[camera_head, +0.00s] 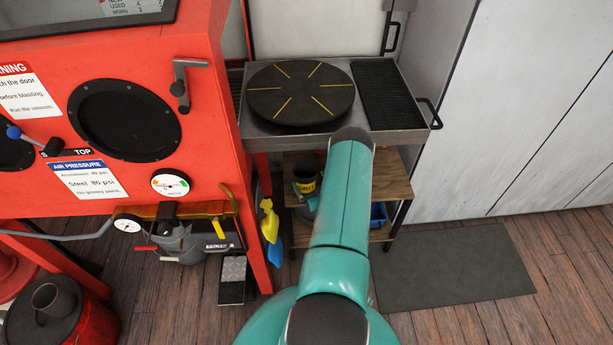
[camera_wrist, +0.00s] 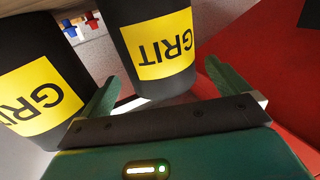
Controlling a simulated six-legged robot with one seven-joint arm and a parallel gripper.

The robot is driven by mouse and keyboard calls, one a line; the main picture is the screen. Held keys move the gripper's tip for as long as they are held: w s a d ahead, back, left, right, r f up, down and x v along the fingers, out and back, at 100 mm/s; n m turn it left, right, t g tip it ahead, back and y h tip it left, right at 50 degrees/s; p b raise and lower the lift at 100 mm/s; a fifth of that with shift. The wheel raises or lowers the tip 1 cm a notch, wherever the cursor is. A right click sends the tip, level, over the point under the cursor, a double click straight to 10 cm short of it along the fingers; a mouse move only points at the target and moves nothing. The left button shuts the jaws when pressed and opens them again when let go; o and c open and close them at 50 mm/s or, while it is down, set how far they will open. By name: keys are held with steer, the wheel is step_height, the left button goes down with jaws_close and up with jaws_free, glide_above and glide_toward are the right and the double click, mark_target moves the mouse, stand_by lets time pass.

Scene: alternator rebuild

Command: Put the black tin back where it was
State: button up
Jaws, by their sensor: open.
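Two black tins with yellow GRIT labels show in the wrist view. One black tin (camera_wrist: 158,45) stands between the fingers of my gripper (camera_wrist: 163,72), which is open; whether the fingers touch it I cannot tell. The other black tin (camera_wrist: 42,85) is to the left, outside the left finger. In the head view one black tin (camera_head: 306,180) with a yellow label shows on the wooden shelf (camera_head: 390,178) under the turntable bench. My arm hides much of that shelf and most of my gripper there.
The bench (camera_head: 398,133) with its round black turntable (camera_head: 300,92) is above the shelf. The red blasting cabinet (camera_head: 110,185) stands to the left. A blue bin (camera_head: 378,214) sits low at right. A grey mat (camera_head: 455,268) lies on clear floor.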

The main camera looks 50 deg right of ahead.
steer(key=v, duration=0.7)
steer(key=shift+s+a, duration=0.2)
steer(key=shift+s, duration=0.05)
